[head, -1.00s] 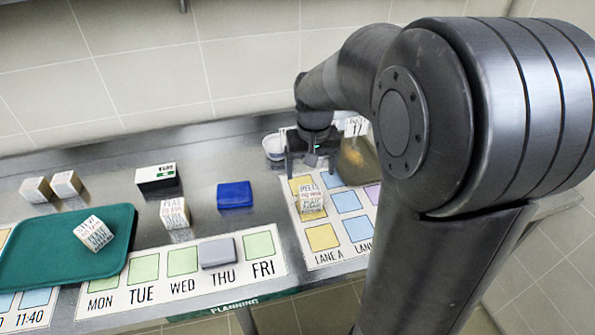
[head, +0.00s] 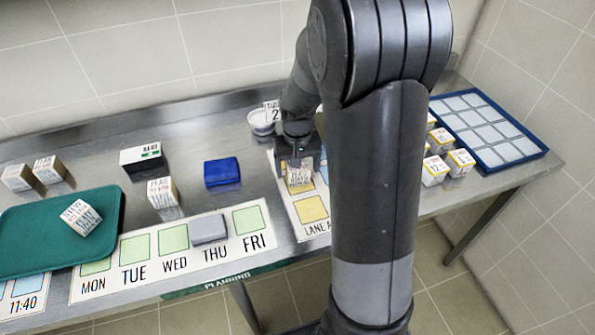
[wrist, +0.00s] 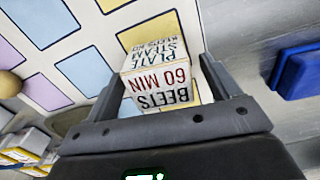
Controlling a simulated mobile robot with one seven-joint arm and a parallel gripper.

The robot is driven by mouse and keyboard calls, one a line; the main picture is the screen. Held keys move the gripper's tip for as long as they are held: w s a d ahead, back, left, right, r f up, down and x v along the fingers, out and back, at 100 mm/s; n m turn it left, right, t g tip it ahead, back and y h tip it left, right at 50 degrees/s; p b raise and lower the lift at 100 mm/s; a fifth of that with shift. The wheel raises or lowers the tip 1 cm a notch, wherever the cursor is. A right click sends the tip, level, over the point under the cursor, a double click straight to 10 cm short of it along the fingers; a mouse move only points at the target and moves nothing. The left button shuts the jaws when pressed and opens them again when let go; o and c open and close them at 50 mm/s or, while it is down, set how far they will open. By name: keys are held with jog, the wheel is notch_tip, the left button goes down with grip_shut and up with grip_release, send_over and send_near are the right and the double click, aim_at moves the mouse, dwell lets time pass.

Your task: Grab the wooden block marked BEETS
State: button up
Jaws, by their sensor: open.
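The wooden block marked BEETS (wrist: 160,78) is pale with dark and red print; the wrist view also reads 60 MIN and PLATE STEAM on it. In the head view the block (head: 299,182) sits on the lane card, on or near a yellow square. My gripper (head: 299,163) is open and low over it. In the wrist view the two fingers of my gripper (wrist: 165,82) stand on either side of the block, with a visible gap at least on the left. Part of the block's lower end is hidden by the gripper body.
The lane card (head: 308,232) lies under the block. A grey block (head: 208,229) sits on the weekday strip. Another lettered block (head: 162,193) and a green tray (head: 30,250) are further left.

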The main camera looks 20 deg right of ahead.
jog(key=shift+f, duration=0.8)
jog(key=shift+c, duration=0.3)
jog(key=c, duration=1.1)
